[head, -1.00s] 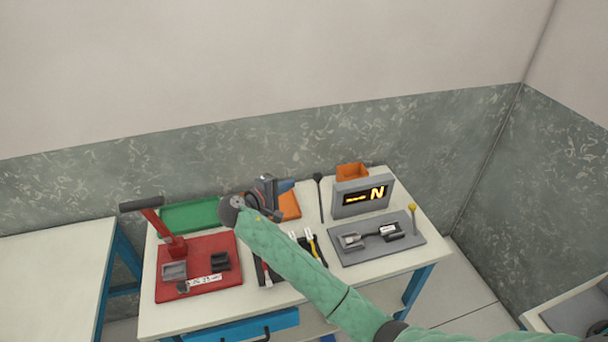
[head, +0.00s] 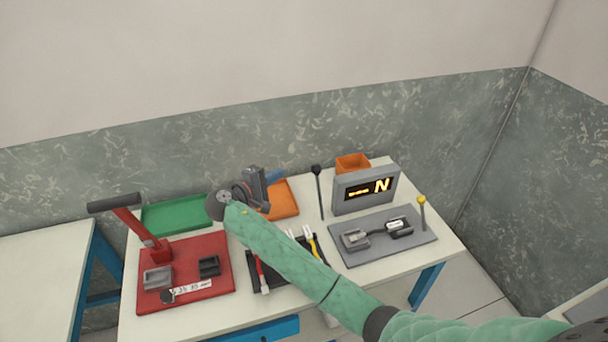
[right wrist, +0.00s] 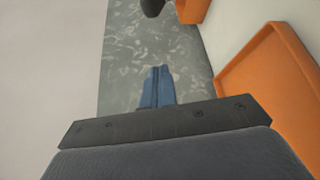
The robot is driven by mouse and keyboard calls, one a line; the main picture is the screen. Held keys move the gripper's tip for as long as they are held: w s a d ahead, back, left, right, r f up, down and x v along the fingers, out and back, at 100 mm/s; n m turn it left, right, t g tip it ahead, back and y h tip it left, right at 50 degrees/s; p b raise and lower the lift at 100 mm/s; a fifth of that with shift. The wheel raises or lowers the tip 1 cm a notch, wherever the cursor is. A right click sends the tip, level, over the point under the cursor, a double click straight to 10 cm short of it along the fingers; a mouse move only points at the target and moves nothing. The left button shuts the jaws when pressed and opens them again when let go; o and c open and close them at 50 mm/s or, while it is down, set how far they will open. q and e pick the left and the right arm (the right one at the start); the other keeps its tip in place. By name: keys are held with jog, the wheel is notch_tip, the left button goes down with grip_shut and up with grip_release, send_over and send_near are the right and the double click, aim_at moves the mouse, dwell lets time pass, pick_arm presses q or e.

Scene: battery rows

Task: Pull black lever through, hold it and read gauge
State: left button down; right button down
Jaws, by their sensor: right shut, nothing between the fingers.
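The black lever (head: 320,192) is a thin upright rod with a dark knob, standing left of the gauge. The gauge (head: 350,205) is a grey box whose lit display shows dashes and an N. A dark knob, likely the lever's, shows at that view's top (right wrist: 152,7). My left gripper is not in view.
A red press (head: 215,245) with a black-gripped handle stands at the left. A green tray (head: 175,214), an orange tray (head: 288,200) and an orange bin (head: 352,163) are at the back. A yellow-knobbed rod (head: 422,212) stands right of the gauge. Tools lie mid-table under my forearm.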

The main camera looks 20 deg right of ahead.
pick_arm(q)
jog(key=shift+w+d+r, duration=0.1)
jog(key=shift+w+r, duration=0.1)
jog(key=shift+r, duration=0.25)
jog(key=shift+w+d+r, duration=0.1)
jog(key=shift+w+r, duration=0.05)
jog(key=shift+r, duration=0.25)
pick_arm(e)
jog(key=shift+f, duration=0.35)
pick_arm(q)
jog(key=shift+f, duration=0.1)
pick_arm(e)
jog(key=shift+d, duration=0.15)
